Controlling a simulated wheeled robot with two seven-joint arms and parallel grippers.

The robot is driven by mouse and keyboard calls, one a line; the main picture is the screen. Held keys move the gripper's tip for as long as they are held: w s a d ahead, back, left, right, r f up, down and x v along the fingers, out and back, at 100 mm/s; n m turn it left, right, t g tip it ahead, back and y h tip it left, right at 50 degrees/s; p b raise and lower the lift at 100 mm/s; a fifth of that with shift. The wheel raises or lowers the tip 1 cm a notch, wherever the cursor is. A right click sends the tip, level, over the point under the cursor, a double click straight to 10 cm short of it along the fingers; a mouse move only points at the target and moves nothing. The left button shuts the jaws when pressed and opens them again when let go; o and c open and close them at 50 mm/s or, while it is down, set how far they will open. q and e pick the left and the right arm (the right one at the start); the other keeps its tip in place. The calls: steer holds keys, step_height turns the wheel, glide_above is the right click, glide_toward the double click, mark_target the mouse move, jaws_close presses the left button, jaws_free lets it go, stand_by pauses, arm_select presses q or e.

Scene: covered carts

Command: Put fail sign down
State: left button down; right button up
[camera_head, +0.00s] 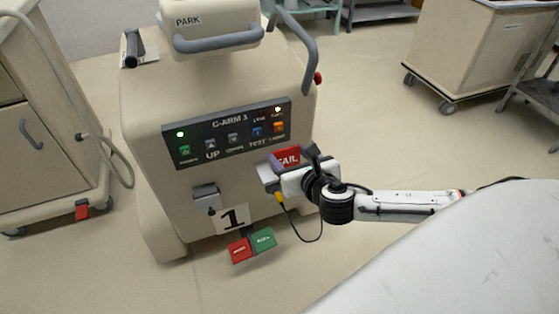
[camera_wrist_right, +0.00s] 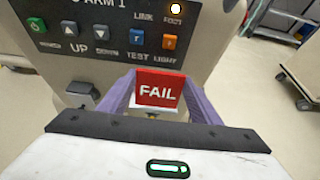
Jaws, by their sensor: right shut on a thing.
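The red FAIL sign (camera_head: 287,157) is at the front of the C-arm 1 cart, below its button panel. In the right wrist view the FAIL sign (camera_wrist_right: 160,88) stands upright and faces the camera, between purple fingers. My right gripper (camera_head: 272,169) is shut on it, close to the cart's front. Whether the sign's base touches anything is hidden. The C-arm cart (camera_head: 160,130) carries a panel (camera_head: 226,133) with lit green and orange lamps. My left gripper is not in view.
A red tag and a green tag (camera_head: 263,240) hang low at the cart's front, under a "1" label (camera_head: 234,218). A beige cabinet (camera_head: 30,130) stands at the left. Another cart (camera_head: 475,55) stands at the back right. A pale covered surface (camera_head: 460,265) fills the lower right.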

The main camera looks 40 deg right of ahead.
mark_target(280, 159)
steer(key=w, duration=0.3)
steer(key=w+d, duration=0.1)
steer(key=w, duration=0.2)
steer(key=shift+d+b, duration=0.2)
steer(key=shift+b, duration=0.15)
steer(key=shift+f+b, duration=0.35)
steer(key=shift+f, duration=0.45)
steer(key=shift+s+f, duration=0.1)
steer(key=shift+f, duration=0.3)
step_height(280, 159, down, 5)
steer(key=b, duration=0.2)
steer(key=shift+r+b, duration=0.1)
steer(key=shift+b, duration=0.2)
steer(key=shift+w, duration=0.2)
steer(key=shift+r, duration=0.1)
steer(key=o, duration=1)
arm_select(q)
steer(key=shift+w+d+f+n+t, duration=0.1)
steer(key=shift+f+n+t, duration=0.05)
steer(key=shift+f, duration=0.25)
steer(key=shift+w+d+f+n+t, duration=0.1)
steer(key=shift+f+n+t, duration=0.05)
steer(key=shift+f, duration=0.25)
